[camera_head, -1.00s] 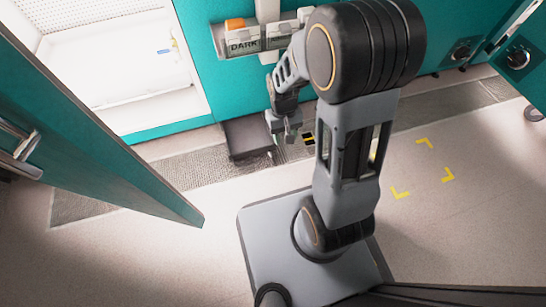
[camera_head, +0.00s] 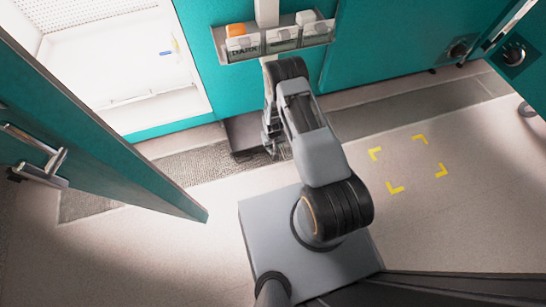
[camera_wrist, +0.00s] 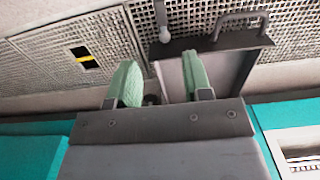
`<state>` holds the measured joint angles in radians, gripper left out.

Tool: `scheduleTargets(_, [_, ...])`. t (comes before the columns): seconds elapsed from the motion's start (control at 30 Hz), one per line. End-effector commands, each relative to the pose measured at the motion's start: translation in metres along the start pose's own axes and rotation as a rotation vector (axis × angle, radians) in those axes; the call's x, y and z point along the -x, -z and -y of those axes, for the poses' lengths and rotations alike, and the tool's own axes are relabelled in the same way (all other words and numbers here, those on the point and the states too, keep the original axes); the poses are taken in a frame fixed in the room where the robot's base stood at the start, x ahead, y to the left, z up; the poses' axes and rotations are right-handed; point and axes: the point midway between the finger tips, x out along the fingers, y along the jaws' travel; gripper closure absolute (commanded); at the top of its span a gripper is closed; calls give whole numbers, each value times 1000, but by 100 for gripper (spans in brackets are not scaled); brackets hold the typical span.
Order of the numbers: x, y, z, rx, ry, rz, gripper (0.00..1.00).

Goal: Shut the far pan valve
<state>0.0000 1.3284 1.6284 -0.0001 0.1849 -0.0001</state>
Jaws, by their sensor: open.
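My gripper (camera_wrist: 160,80) is open in the wrist view, with its two green fingertips apart and no thing clearly held. A dark grey pan (camera_wrist: 240,62) with a bar handle lies behind and right of the fingers. A small grey upright lever (camera_wrist: 161,20) stands beside the pan, beyond the gap between the fingertips; it looks like the valve, but I cannot be sure. A dark rounded piece shows low between the fingers. In the head view the pan (camera_head: 242,132) is at the chamber's foot, and my gripper (camera_head: 272,147) is at its right side, partly hidden by my arm.
An open teal door (camera_head: 110,155) stands left. Yellow corner marks (camera_head: 419,138) lie on clear floor at right.

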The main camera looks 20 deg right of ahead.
Motion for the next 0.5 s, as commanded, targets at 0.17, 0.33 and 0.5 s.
scheduleTargets(0.17, [-33, 0, 0, 0, 0, -1, 54])
scheduleTargets(0.33, [-67, -1, 0, 0, 0, 0, 54])
scheduleTargets(0.5, [-96, 0, 0, 0, 0, 0, 54])
